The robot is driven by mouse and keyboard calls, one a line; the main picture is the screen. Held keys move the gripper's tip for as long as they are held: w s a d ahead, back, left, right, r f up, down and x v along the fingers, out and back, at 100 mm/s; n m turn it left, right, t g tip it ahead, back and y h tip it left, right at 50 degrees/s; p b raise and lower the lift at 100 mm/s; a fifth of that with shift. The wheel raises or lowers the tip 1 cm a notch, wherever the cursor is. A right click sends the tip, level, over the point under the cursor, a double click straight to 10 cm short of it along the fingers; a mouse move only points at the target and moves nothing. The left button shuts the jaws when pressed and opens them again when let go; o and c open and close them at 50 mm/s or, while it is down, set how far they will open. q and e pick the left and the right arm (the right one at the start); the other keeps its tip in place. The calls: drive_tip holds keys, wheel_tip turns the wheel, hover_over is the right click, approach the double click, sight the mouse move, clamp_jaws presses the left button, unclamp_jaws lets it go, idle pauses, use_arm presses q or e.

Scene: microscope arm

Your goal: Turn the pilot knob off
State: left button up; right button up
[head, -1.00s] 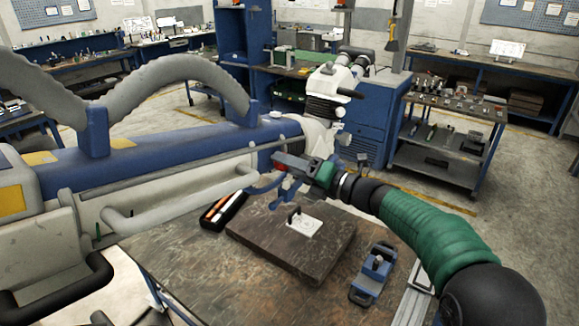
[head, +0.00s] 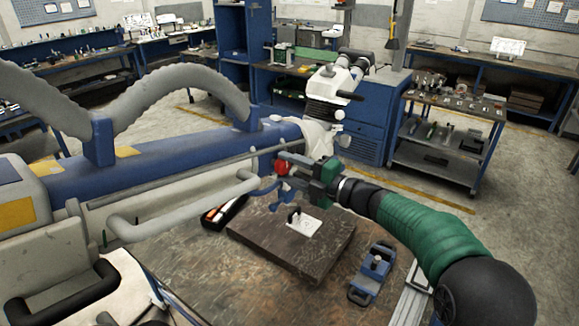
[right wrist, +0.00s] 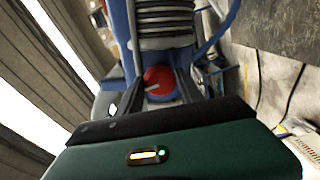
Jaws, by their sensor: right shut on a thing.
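The pilot knob is a red round knob (head: 281,168) on the side of the large blue and white microscope arm (head: 150,178), near its right end. It also shows as a red disc with a pale pointer mark in the right wrist view (right wrist: 158,80). My right gripper (head: 284,164) reaches in from the right and is shut on the knob. In the right wrist view its two dark fingers (right wrist: 161,86) lie on either side of the knob. My left gripper is not in view.
The white microscope head (head: 335,85) is just beyond the knob. Below is a worn table with a dark slab (head: 315,258), a black tray of tools (head: 221,214) and a blue fixture (head: 375,268). A grey tool cart (head: 450,165) stands at the right.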

drive_tip(key=shift+f, duration=0.15)
idle(0.3)
drive_tip(key=o, duration=1)
drive_tip(key=shift+o, duration=1.2)
drive_tip(key=shift+w+a, duration=0.1)
drive_tip(key=shift+o, duration=0.7)
drive_tip(key=shift+w+a, duration=0.1)
drive_tip(key=shift+w, duration=0.05)
drive_tip(key=shift+s+d, duration=0.3)
drive_tip(key=b+v, duration=0.5)
drive_tip(key=v, duration=1.1)
